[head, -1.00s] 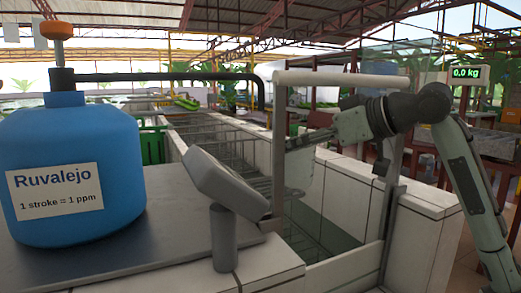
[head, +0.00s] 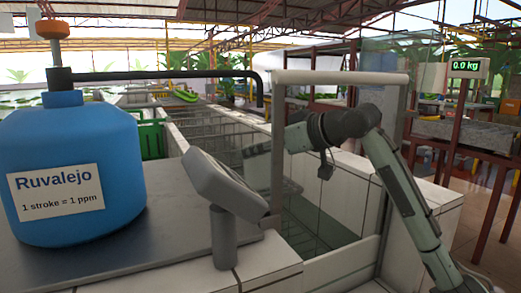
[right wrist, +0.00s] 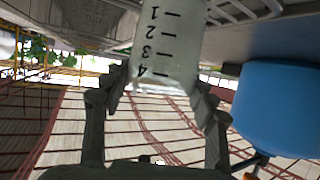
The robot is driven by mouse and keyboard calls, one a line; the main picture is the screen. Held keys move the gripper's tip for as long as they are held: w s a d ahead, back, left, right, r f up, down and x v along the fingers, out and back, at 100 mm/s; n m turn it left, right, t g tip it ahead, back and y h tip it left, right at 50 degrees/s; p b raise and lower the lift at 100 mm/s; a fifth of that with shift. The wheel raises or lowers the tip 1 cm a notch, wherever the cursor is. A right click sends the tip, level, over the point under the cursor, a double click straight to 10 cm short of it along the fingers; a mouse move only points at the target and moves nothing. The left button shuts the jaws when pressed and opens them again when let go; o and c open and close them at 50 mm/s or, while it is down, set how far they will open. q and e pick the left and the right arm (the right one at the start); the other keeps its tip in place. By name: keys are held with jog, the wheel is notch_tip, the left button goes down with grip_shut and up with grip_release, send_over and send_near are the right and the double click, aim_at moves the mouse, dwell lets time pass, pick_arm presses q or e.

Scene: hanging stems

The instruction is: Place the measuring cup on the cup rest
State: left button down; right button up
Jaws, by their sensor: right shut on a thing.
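The measuring cup (right wrist: 168,40) is clear, with dark marks numbered 1 to 4, and shows at the top of the right wrist view. My right gripper (right wrist: 160,88) is shut on it, one finger on each side. In the head view my right arm reaches in from the right, and its gripper (head: 256,151) is behind the upright post, left of it at the fingertips. The cup is hard to make out there. I cannot pick out the cup rest in either view. My left gripper is not in view.
A blue Ruvalejo tank (head: 70,170) with an orange knob and a black spout pipe (head: 170,76) stands on a metal plate at left. A grey display box (head: 222,186) on a post is in front. A framed post (head: 278,150) and tiled basin wall (head: 345,190) surround my arm.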

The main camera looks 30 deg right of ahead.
jog(key=o, duration=0.7)
jog(key=shift+f, duration=0.15)
jog(key=o, duration=0.4)
